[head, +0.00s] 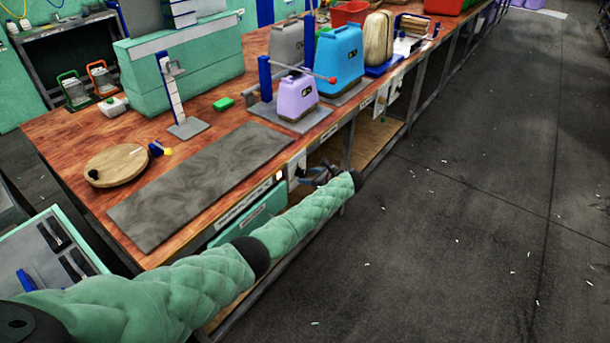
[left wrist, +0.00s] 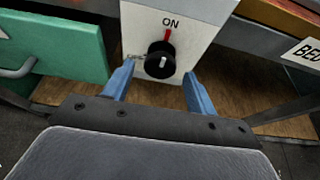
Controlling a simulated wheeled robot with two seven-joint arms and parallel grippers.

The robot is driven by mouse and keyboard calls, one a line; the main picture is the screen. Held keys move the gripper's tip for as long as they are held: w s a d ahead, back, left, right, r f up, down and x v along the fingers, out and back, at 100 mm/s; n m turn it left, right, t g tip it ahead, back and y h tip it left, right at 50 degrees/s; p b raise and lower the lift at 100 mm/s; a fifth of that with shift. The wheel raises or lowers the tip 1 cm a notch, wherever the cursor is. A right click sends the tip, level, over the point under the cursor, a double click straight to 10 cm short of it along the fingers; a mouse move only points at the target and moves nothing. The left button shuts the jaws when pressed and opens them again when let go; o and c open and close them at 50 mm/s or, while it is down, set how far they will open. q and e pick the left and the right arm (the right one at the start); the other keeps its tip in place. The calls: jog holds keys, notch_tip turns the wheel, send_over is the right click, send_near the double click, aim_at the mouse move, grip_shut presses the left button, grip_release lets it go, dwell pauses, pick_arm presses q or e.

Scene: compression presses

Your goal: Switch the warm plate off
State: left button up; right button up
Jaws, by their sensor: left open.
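A black round knob (left wrist: 160,61) sits on a white panel (left wrist: 195,18) under the bench edge in the left wrist view. The panel reads ON above a red mark, and the knob's white line stands nearly upright below that mark. My left gripper (left wrist: 159,76) is open, with one blue finger on each side of the knob; whether they touch it I cannot tell. In the head view my left gripper (head: 322,173) is at the bench front beside the white panel (head: 297,166). A flat dark grey plate (head: 200,185) lies on the bench above. My right gripper is not in view.
A green drawer (left wrist: 55,50) is left of the panel. The wooden bench (head: 75,130) holds a purple press weight (head: 297,97), a blue one (head: 340,60) and a round board (head: 117,165). The grey floor (head: 480,220) at the right is clear apart from small scraps.

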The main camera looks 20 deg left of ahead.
pick_arm(q)
jog(key=shift+x, duration=1.3)
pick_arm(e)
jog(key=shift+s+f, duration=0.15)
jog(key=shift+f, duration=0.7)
pick_arm(q)
jog(key=shift+c, duration=0.5)
jog(key=c, duration=0.8)
jog(key=shift+c, duration=0.2)
